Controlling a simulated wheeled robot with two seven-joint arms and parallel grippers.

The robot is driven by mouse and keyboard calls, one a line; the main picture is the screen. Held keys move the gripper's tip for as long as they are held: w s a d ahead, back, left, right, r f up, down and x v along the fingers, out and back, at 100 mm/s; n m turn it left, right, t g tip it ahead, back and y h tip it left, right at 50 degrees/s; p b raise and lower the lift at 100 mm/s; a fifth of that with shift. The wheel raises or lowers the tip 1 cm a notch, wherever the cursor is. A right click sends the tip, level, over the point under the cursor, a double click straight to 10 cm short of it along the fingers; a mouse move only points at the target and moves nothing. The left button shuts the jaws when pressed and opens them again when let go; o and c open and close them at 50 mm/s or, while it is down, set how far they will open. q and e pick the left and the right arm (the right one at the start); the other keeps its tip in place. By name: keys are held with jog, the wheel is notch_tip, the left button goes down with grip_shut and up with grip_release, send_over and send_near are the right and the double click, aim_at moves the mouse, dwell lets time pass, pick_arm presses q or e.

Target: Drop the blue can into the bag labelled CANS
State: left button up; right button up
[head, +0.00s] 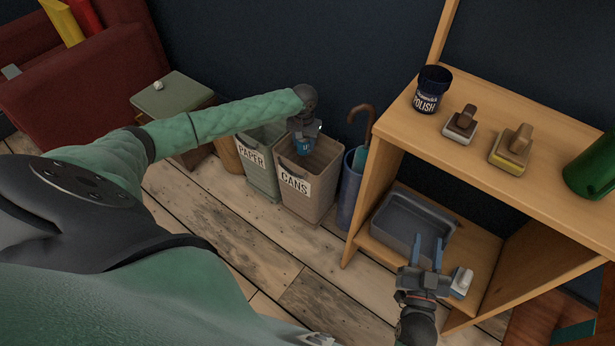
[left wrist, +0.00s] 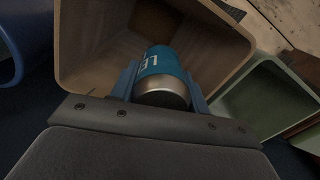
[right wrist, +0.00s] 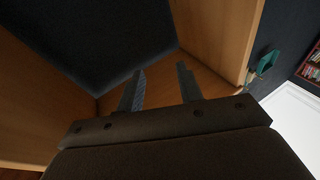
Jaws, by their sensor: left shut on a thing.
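The blue can (head: 303,146) is held by my left gripper (head: 304,140) over the open top of the bag labelled CANS (head: 304,190). In the left wrist view the can (left wrist: 160,70) shows blue with white letters and a silver end, between the two fingers (left wrist: 160,82). The bag's opening (left wrist: 90,45) lies around and beyond it. My left gripper is shut on the can. My right gripper (head: 427,253) is open and empty in front of the shelf unit; its two fingers (right wrist: 160,88) stand apart in the right wrist view.
A green bag labelled PAPER (head: 258,170) stands left of the CANS bag. A blue umbrella stand (head: 349,190) stands to its right. A wooden shelf unit (head: 500,120) holds a polish tin (head: 431,92), two brushes and a grey tray (head: 405,225). Wooden floor in front is clear.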

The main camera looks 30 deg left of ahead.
pick_arm(q)
jog(key=shift+f+b, duration=0.4)
jog(key=shift+f, duration=0.05)
pick_arm(e)
notch_tip(320, 180, up, 12)
jog(key=s+d+t+y, duration=0.1)
jog(key=t, duration=0.3)
jog(key=shift+s, duration=0.25)
pick_arm(q)
jog(key=o, duration=1)
jog(key=shift+r, duration=0.1)
pick_arm(e)
jog(key=shift+w+f, duration=0.1)
jog(key=shift+f, duration=0.05)
pick_arm(q)
jog(key=shift+r, duration=0.2)
notch_tip(320, 180, up, 6)
jog(key=shift+r+p, duration=0.25)
jog(key=shift+p, duration=0.35)
jog(key=shift+r, duration=0.3)
pick_arm(e)
notch_tip(320, 180, down, 16)
jog(key=w+a+g+h, duration=0.1)
jog(key=g, duration=0.4)
jog(key=shift+r, duration=0.2)
